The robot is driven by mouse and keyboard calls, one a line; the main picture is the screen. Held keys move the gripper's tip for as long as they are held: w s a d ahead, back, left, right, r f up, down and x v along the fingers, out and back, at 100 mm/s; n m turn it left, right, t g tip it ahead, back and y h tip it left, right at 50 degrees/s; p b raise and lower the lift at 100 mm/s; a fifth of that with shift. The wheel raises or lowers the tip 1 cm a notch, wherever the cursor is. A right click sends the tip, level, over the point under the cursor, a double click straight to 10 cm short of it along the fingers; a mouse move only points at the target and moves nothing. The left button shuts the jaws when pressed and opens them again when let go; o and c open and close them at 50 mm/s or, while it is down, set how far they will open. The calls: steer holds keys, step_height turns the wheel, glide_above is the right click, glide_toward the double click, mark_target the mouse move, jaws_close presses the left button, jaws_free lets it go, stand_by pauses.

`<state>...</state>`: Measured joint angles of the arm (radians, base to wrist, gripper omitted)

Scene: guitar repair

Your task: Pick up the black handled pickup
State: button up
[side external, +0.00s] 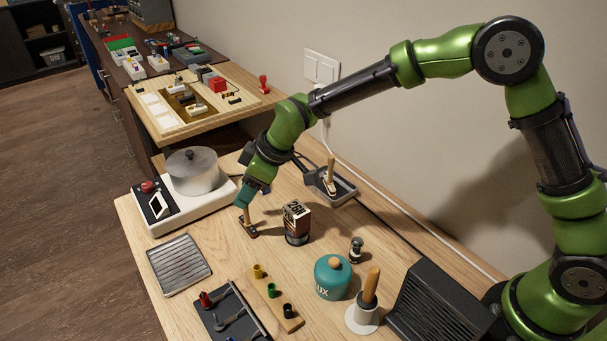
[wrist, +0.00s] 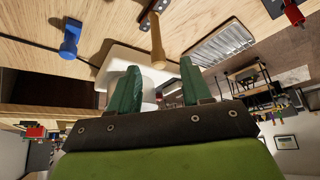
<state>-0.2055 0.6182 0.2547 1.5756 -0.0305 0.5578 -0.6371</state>
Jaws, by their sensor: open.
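A small black pickup (side external: 249,230) with an upright wooden handle stands on the wooden bench, just below my gripper (side external: 248,200). In the wrist view, the light wooden handle (wrist: 158,42) points toward the space between my gripper's green fingers (wrist: 160,82). Its dark base (wrist: 154,6) is partly cut off at the frame edge. The fingers are apart with nothing between them. The handle looks to be just beyond the fingertips; whether it touches them cannot be told.
A box on a round dark can (side external: 297,222) stands close to the right of the pickup. The white turntable-like unit with a pot (side external: 193,172) is to the left. A grey tray with a wooden-handled tool (side external: 331,185) lies behind. A wire rack (side external: 179,264) lies in front left.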

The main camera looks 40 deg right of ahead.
glide_above(244, 224)
step_height(244, 224, down, 5)
steer(key=shift+r, duration=0.15)
jaws_close()
